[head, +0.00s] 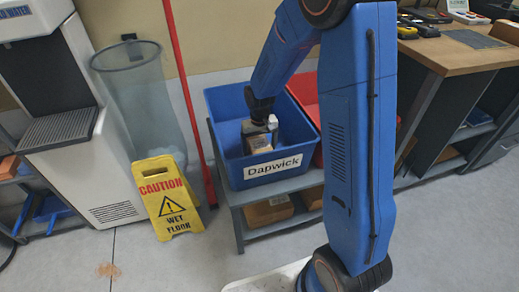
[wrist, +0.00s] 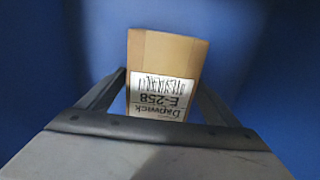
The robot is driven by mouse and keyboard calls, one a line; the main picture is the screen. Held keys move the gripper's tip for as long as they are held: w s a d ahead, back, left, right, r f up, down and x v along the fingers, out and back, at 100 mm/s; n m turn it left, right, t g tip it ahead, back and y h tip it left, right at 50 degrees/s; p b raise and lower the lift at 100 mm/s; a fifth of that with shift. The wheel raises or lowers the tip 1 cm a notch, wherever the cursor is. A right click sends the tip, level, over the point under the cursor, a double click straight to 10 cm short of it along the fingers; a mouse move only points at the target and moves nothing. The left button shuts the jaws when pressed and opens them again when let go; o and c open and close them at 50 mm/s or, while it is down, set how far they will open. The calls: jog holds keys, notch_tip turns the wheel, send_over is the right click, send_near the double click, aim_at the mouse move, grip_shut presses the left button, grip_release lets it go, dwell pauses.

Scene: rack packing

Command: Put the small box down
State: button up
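The small box (wrist: 165,62) is brown cardboard with a white label reading "Dapwick E-258" and a barcode. In the wrist view it sits between the two fingers of my gripper (wrist: 162,98), which appear closed on its sides. Blue bin walls surround it there. In the head view my gripper (head: 260,125) reaches down into the blue bin (head: 222,165) labelled "Dapwick", and part of the small box (head: 256,143) shows below it. Whether the box touches the bin floor cannot be seen.
The blue bin stands on a grey rack (head: 240,195), with a red bin (head: 301,88) close on its right. Brown boxes (head: 268,211) lie on the lower shelf. A yellow wet-floor sign (head: 168,195) and a red pole (head: 186,85) stand to the left.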

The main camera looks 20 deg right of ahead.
aim_at(259, 144)
notch_tip(259, 144, up, 11)
jog(key=shift+r, duration=0.1)
jog(key=shift+s+r, duration=0.1)
jog(key=shift+r, duration=0.65)
jog(key=s+d+r+t, duration=0.2)
jog(key=s+d+r, duration=0.1)
jog(key=s+r, duration=0.9)
jog(key=s+d+r+t, duration=0.1)
jog(key=s+d+t, duration=0.1)
jog(key=s, duration=1.7)
jog(key=shift+d+r+t, duration=0.15)
jog(key=shift+d+t, duration=0.2)
jog(key=shift+t, duration=0.05)
jog(key=shift+s, duration=0.1)
jog(key=shift+c, duration=0.3)
